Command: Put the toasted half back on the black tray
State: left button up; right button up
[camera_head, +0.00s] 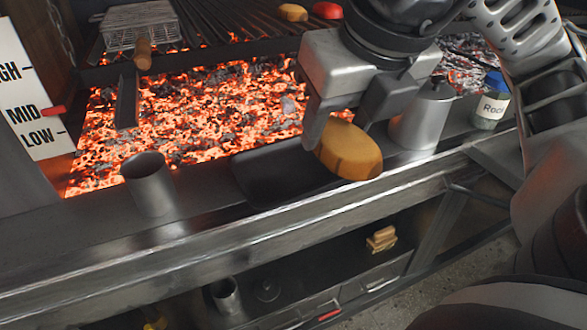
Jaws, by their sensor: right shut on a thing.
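My right gripper (341,122) is shut on the toasted half (349,153), a yellow-orange rounded piece with a browned face. It holds the piece at the right end of the black tray (265,180), over or just above its edge; I cannot tell whether they touch. The black tray lies on the front ledge of the grill and its visible part is empty. My left gripper is not in view.
Glowing coals (210,115) fill the bed behind the tray. A metal cup (148,185) stands to the left, a metal canister (424,115) and a labelled jar (492,103) to the right. A wire basket (138,25) rests on the grate, with a yellow piece (293,12) and a red piece (327,9).

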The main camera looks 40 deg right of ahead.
jog(key=shift+w+f+p, duration=0.1)
jog(key=shift+w+p, duration=0.4)
jog(key=shift+w, duration=0.05)
jog(key=shift+w+f+p, duration=0.3)
jog(key=shift+w+p, duration=0.1)
jog(key=shift+w, duration=0.15)
jog(key=shift+w+a+p, duration=0.1)
jog(key=shift+w+p, duration=0.5)
jog(key=shift+p, duration=0.45)
jog(key=w+p, duration=0.1)
jog(key=p, duration=0.2)
send_near(267, 169)
jog(key=shift+w+d+f, duration=0.3)
jog(key=shift+w+f, duration=0.45)
jog(key=shift+f, duration=0.1)
jog(key=x, duration=0.3)
jog(key=shift+s+a+f+p, duration=0.2)
jog(key=shift+f+p, duration=0.15)
jog(key=shift+f, duration=0.2)
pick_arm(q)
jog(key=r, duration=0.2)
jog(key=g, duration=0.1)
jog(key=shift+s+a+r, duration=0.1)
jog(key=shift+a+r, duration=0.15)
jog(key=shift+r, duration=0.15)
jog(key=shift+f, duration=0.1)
